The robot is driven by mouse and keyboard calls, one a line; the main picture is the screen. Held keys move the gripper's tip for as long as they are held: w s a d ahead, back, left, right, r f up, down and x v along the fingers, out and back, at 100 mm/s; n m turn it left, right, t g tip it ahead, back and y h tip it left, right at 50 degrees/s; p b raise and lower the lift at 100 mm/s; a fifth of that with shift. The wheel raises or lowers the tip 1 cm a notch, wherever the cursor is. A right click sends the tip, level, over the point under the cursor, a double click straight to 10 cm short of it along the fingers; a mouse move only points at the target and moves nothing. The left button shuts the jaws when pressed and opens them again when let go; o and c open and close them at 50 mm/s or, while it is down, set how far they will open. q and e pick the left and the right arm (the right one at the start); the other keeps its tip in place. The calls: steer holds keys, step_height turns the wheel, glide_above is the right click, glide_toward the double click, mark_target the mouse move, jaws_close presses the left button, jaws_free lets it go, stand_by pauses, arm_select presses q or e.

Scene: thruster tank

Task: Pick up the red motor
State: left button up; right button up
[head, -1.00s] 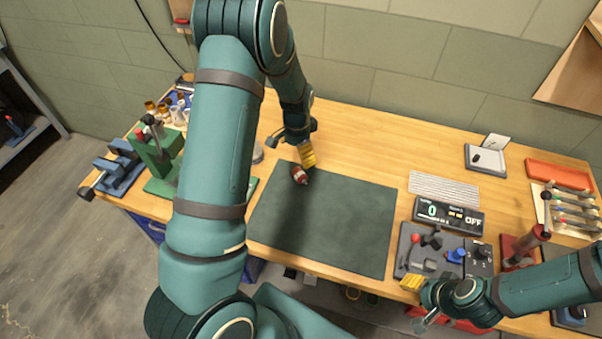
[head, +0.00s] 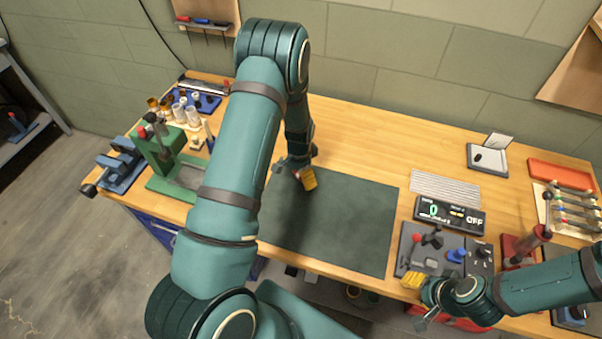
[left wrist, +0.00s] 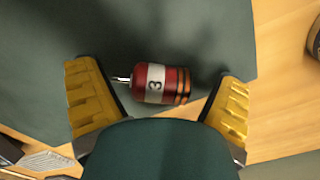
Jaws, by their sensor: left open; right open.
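The red motor (left wrist: 161,84) lies on its side on the dark green mat (left wrist: 170,25) in the left wrist view. It has a white band marked 3, orange stripes at its right end and a metal shaft pointing left. My left gripper (left wrist: 160,100) is open, with one yellow finger on each side of the motor and gaps between. My right gripper (head: 411,282) is open and empty by the control box at the table's front edge.
A control box (head: 428,258) with knobs and a display unit (head: 450,214) stand right of the mat (head: 340,235). A green press (head: 165,155) and a blue vise (head: 121,165) stand at the left. The middle and front of the mat are clear.

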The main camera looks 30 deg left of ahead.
arm_select(q)
steer(key=c, duration=1.1)
steer(key=shift+r, duration=0.1)
